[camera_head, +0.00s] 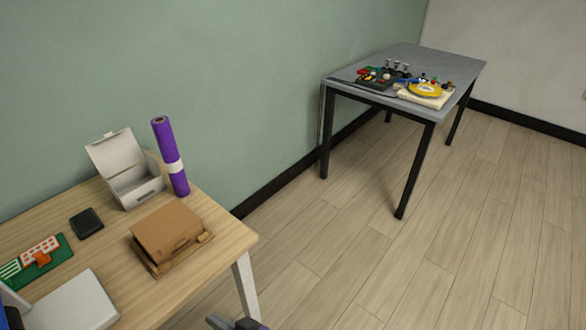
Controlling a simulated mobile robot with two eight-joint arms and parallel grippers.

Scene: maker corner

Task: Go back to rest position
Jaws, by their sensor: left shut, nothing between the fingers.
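A small part of my left gripper (238,323) shows at the bottom edge of the head view, just below the front leg of the wooden table. It is shut with nothing seen in it, and it is apart from the things on the table. Most of it and its arm are cut off by the frame. My right gripper is not in view.
The wooden table (215,229) at left holds an open white box (137,187), a purple roll (170,155), a brown box (166,234), a black case (87,223) and a green board (38,262). A grey table (415,60) with electronics stands farther back. The floor (440,260) between is clear.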

